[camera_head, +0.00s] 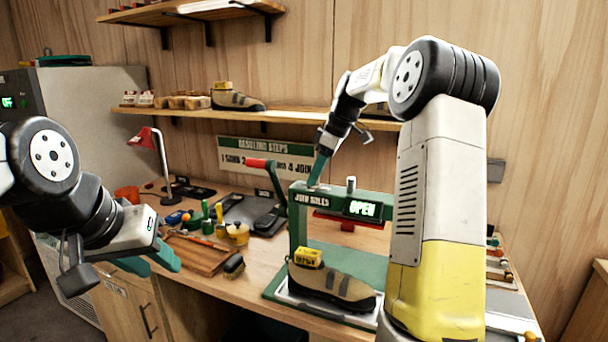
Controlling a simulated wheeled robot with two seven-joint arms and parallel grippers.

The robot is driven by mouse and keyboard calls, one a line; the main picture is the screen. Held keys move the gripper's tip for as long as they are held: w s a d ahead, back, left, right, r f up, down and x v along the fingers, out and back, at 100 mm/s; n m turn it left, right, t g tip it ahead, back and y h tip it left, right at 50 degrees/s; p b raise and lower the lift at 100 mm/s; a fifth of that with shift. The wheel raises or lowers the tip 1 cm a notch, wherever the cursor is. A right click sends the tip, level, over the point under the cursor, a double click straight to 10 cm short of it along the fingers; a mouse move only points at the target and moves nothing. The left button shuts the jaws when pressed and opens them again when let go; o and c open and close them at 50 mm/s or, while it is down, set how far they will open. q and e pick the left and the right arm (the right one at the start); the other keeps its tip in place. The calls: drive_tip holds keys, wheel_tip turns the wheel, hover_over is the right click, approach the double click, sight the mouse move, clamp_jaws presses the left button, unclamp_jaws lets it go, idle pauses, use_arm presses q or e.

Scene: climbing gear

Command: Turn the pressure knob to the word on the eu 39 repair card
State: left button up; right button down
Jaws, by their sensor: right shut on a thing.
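The green press (345,203) stands on the bench, with "JOIN SOLES" on its beam and a display (361,209) reading "OPEN". My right gripper (318,170) points down at the left end of the beam and is shut there. The part between its fingers is hidden, seemingly the pressure knob. A pale upright post (351,185) stands on the beam to its right. A tan and black shoe (333,285) sits on the press base with a small yellow tag (308,257), too small to read surely. My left gripper (157,262) is open and empty at the bench's left front. I cannot identify the repair card.
A wooden tray (196,256), brush (233,266), several bottles and a red lamp (146,141) occupy the left bench. Another tagged shoe (237,99) is on the shelf. A resoling steps sign (266,157) hangs behind the bench.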

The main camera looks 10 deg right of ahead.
drive_tip(key=shift+n, duration=0.3)
drive_tip(key=c, duration=1)
unclamp_jaws()
drive_tip(key=shift+c, duration=0.2)
drive_tip(key=shift+r, duration=0.1)
drive_tip(key=v, duration=0.7)
drive_tip(key=shift+d+r, duration=0.2)
drive_tip(key=shift+r, duration=0.05)
